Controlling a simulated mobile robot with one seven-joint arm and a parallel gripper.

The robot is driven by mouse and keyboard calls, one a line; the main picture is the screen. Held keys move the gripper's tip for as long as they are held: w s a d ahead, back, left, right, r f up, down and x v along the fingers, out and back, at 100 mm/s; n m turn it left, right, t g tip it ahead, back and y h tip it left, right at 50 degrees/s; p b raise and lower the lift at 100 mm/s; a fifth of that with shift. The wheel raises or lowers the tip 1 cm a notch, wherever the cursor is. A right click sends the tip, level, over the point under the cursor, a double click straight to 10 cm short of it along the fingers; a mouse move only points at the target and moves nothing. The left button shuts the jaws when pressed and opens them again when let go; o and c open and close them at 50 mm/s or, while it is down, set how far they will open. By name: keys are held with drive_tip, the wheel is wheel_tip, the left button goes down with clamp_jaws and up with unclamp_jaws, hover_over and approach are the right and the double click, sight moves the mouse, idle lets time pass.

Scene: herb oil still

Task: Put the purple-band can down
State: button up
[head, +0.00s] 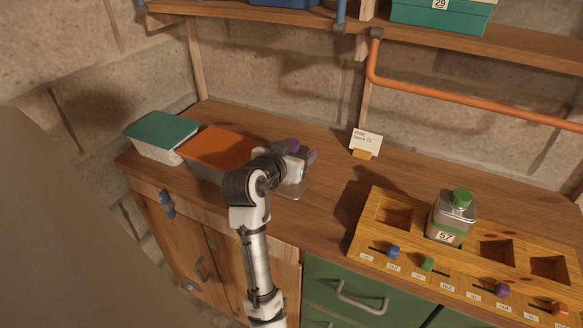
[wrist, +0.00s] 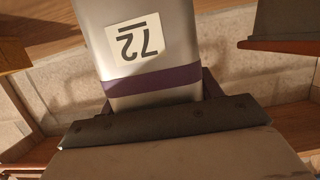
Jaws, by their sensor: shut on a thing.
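My gripper (head: 297,160) is shut on the purple-band can, above the counter beside the orange-lidded box. In the wrist view the grey metal can (wrist: 160,50) has a purple band and a white label reading 72, upside down in the picture. The dark gripper pad (wrist: 165,122) lies across the can at the band's edge.
The wooden counter (head: 325,205) is bare right of my gripper. An orange-lidded box (head: 215,147) and a teal-lidded box (head: 163,130) stand left. A small card (head: 366,142) stands at the back. A slotted wooden rack (head: 375,240) holds a green-capped can (head: 450,218) marked 57. An orange pipe (head: 470,100) runs above.

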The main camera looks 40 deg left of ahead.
drive_tip(key=shift+r, duration=0.15)
wheel_tip(320, 180, up, 20)
drive_tip(key=b, duration=0.1)
idle(0.5)
